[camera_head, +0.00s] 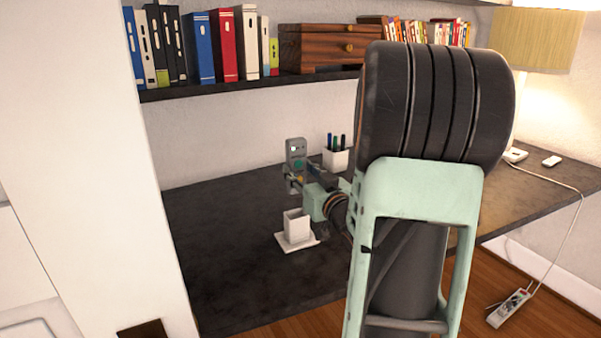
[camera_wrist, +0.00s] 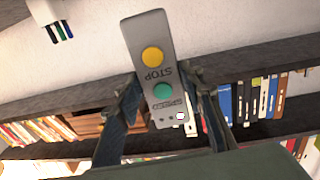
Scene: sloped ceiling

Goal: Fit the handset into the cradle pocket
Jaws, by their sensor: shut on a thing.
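The handset (camera_head: 296,149) is a grey upright remote with a green and a yellow button. My gripper (camera_head: 297,181) is shut on it around its middle and holds it up over the desk. In the wrist view the handset (camera_wrist: 150,38) shows upside down, with "STOP" lettering, between the two fingers of my gripper (camera_wrist: 163,92). The cradle (camera_head: 297,224) is a white open-topped box on a flat white base, standing on the desk nearer the camera and lower than the handset. The inside of its pocket is mostly hidden. The cradle is not in the wrist view.
The dark desk (camera_head: 225,275) is clear left of the cradle. A white pen cup (camera_head: 337,159) stands behind my gripper, to the right of the handset. A shelf (camera_head: 200,90) with binders and a wooden box (camera_head: 320,47) runs above. A lamp (camera_head: 537,40) stands at right.

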